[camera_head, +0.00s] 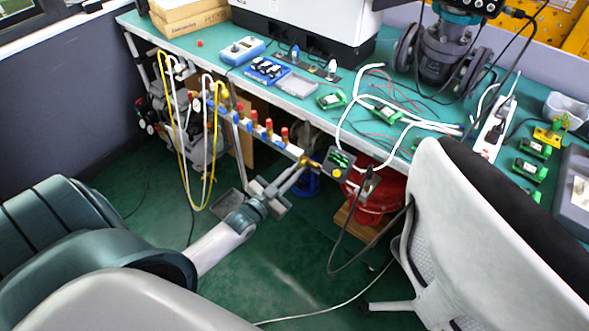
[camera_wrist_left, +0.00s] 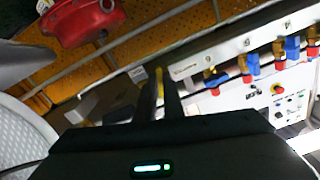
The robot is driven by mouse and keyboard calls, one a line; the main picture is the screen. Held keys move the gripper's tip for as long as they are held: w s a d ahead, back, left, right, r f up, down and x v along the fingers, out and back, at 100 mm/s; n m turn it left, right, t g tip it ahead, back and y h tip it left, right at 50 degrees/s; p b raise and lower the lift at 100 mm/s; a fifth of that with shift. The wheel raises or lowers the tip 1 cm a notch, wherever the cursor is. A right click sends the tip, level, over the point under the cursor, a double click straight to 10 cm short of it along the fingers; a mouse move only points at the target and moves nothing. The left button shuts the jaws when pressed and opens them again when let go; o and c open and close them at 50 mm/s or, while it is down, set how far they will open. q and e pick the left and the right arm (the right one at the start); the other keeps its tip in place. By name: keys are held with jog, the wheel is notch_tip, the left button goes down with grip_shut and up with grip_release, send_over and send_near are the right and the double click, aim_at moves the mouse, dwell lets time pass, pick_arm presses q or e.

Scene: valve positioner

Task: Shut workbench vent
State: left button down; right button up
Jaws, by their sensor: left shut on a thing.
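A pale manifold bar (camera_head: 268,137) with a row of red-topped valves (camera_head: 285,136) runs along the workbench's front edge. A yellow brass fitting (camera_head: 313,164) sits at its right end. My left gripper (camera_head: 301,168) reaches up from below to this end. In the left wrist view, my left gripper's dark fingers (camera_wrist_left: 166,78) are close together, with a small yellow piece (camera_wrist_left: 159,80) between them. The gripper is shut on this piece; which part of the vent it is cannot be told. The manifold (camera_wrist_left: 240,45) shows there with red and blue valves (camera_wrist_left: 250,68). My right gripper is out of view.
A dark box with green parts (camera_head: 338,163) hangs just right of the fitting. A red round vessel (camera_head: 378,195) stands under the bench. A white chair (camera_head: 450,235) blocks the right front. Yellow and white hoses (camera_head: 187,165) hang at left. Green floor (camera_head: 285,270) is open below my arm.

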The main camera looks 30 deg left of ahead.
pick_arm(q)
jog(key=shift+n+p, duration=0.3)
jog(key=shift+n, duration=1.3)
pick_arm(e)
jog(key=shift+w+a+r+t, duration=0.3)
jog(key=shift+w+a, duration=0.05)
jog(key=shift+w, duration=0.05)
pick_arm(q)
jog(key=shift+d, duration=0.1)
jog(key=c, duration=1.9)
grip_release()
jog(key=shift+o, duration=0.2)
